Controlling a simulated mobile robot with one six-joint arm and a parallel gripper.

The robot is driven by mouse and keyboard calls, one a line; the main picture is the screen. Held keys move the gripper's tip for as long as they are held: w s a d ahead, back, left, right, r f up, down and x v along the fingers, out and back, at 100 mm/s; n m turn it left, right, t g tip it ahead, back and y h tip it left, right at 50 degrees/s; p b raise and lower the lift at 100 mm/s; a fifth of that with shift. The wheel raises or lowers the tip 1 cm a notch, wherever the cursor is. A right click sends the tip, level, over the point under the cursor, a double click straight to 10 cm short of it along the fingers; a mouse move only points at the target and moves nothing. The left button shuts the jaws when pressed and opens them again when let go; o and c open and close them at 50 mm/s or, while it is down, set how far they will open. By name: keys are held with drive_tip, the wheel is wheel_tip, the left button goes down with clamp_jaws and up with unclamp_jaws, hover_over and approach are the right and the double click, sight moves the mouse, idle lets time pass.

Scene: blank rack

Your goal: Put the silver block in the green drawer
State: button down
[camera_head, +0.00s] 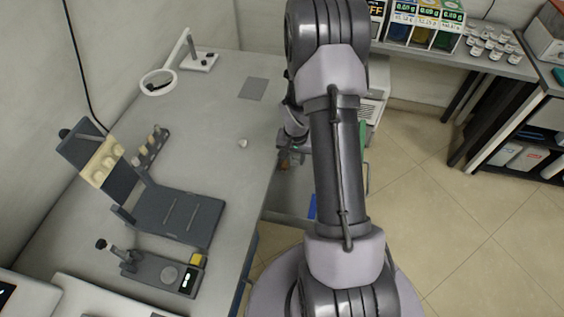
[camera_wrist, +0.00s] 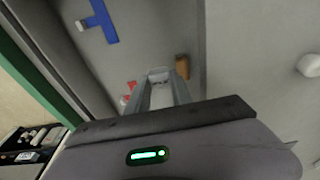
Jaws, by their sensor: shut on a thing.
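In the wrist view, my gripper (camera_wrist: 158,84) is shut on a pale grey block, the silver block (camera_wrist: 160,95), held between its fingers. The green drawer shows as a green edge (camera_wrist: 45,75) at left with a grey interior behind it. My gripper is over this open drawer; how high above its floor I cannot tell. In the head view, my arm hides most of the gripper and drawer; a strip of green drawer (camera_head: 363,135) shows to the right of the arm.
Inside the drawer are a blue T-shaped piece (camera_wrist: 102,20), small red pieces (camera_wrist: 130,87) and a brown block (camera_wrist: 182,67) beside the fingers. The grey bench (camera_head: 225,110) lies left of the drawer, with a small white object (camera_head: 243,143) on it.

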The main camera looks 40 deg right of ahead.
sight(296, 179)
drive_tip(key=f+b, duration=0.1)
drive_tip(key=f, duration=0.2)
drive_tip(key=f+b, duration=0.2)
drive_tip(key=f, duration=0.1)
drive_tip(key=f+b, duration=0.1)
drive_tip(key=f, duration=0.2)
drive_tip(key=shift+s+f, duration=0.4)
drive_tip(key=shift+r, duration=0.15)
drive_tip(key=shift+b, duration=0.3)
drive_tip(key=c, duration=1.1)
unclamp_jaws()
drive_tip(key=shift+c, duration=0.2)
